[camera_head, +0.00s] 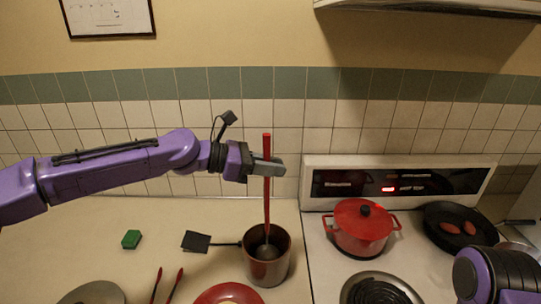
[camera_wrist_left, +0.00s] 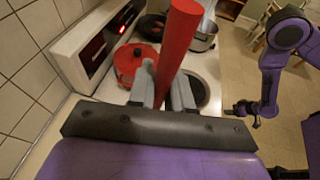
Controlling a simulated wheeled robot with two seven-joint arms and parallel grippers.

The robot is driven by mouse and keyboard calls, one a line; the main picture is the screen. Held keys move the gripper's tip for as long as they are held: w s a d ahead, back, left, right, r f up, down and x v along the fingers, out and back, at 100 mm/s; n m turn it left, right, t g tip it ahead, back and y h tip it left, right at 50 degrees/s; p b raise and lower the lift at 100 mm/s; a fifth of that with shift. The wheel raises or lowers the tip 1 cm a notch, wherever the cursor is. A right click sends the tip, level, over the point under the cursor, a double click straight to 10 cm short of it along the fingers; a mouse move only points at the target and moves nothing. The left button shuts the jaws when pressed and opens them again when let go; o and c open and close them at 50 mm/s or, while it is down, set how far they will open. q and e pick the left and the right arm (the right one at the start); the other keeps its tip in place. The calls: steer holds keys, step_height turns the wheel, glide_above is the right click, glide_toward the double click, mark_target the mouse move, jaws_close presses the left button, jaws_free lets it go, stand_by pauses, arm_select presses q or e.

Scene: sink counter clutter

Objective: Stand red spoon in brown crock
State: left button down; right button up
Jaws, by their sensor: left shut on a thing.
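The red spoon (camera_head: 267,200) stands nearly upright, its handle pointing up. My left gripper (camera_head: 266,168) is shut on the handle, above the crock. The handle also rises between the fingers in the left wrist view (camera_wrist_left: 172,55). The brown crock (camera_head: 281,270) stands on the counter left of the stove. The spoon's lower end shows inside the crock's mouth; whether it touches the bottom is hidden. My right arm shows at the lower right of the head view and at the right of the wrist view, where its gripper (camera_wrist_left: 243,110) is too small to read.
A black spatula (camera_head: 197,242) lies left of the crock, by a green sponge (camera_head: 131,239). A red pot (camera_head: 361,228) and black pan (camera_head: 459,227) stand on the stove (camera_head: 325,265).

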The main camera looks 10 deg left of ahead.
arm_select(q)
step_height(320, 180, down, 12)
steer(key=w+b, duration=0.1)
steer(key=b, duration=0.5)
steer(key=shift+w, duration=0.15)
arm_select(e)
step_height(320, 180, down, 6)
steer(key=shift+w, duration=0.45)
arm_select(q)
steer(key=shift+a+r, duration=0.1)
arm_select(e)
steer(key=shift+f, duration=0.1)
arm_select(q)
steer(key=c, duration=1)
jaws_free()
steer(key=shift+o, duration=0.2)
steer(key=b+v, duration=0.1)
steer(key=v, duration=0.9)
steer(key=shift+a, duration=0.2)
arm_select(e)
steer(key=shift+f, duration=0.65)
steer(key=shift+s, duration=0.15)
